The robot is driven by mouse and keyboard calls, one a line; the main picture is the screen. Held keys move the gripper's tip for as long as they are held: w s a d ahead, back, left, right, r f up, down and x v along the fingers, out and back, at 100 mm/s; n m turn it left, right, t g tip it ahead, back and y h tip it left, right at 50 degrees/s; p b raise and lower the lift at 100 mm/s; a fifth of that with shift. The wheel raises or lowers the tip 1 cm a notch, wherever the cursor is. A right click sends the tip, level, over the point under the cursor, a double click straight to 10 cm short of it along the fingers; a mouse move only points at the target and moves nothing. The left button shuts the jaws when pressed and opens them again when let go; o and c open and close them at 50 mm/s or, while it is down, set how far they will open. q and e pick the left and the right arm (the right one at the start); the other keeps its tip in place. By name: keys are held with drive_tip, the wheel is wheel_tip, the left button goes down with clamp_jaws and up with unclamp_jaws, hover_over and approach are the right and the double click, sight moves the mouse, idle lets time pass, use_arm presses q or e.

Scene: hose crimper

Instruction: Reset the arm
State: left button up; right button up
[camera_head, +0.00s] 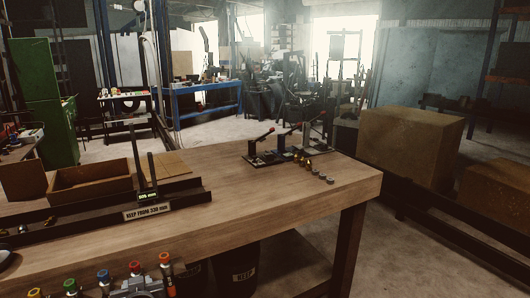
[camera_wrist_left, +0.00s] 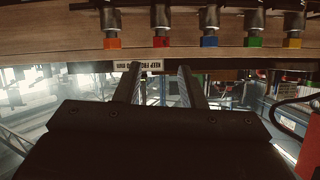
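My left gripper (camera_wrist_left: 160,72) shows in the left wrist view, its two dark fingers standing apart with nothing between them. The gap faces a small sign (camera_wrist_left: 151,66) at the bench edge. My right gripper is in neither view.
A wooden bench (camera_head: 255,195) carries a lever tool set (camera_head: 283,150), small metal fittings (camera_head: 318,171), an open box (camera_head: 90,184) and a dark rail with a sign (camera_head: 148,211). Colour-tipped fittings (camera_head: 135,268) line the near edge. The bench middle is clear.

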use_arm(q)
drive_tip(key=s+a+f+m+g+h, duration=0.1)
drive_tip(key=s+f+g, duration=0.1)
drive_tip(key=s+f, duration=0.55)
drive_tip(key=s+a+f+m+g+h, duration=0.15)
drive_tip(key=s+f, duration=0.25)
drive_tip(key=s, duration=0.6)
drive_tip(key=s+d+f+m+g+h, duration=0.1)
drive_tip(key=s+g, duration=0.1)
drive_tip(key=s, duration=0.6)
drive_tip(key=s+d+f+m+g+h, duration=0.1)
drive_tip(key=s+d+f+g, duration=0.15)
drive_tip(key=s, duration=0.65)
wheel_tip(320, 180, down, 23)
drive_tip(key=a+g, duration=0.1)
drive_tip(key=a, duration=0.1)
drive_tip(key=s+d+f+g+h, duration=0.1)
drive_tip(key=s+f, duration=1.4)
drive_tip(key=f, duration=0.1)
drive_tip(key=shift+s+f+g, duration=0.25)
drive_tip(key=shift+f+g, duration=0.05)
drive_tip(key=shift+f, duration=0.1)
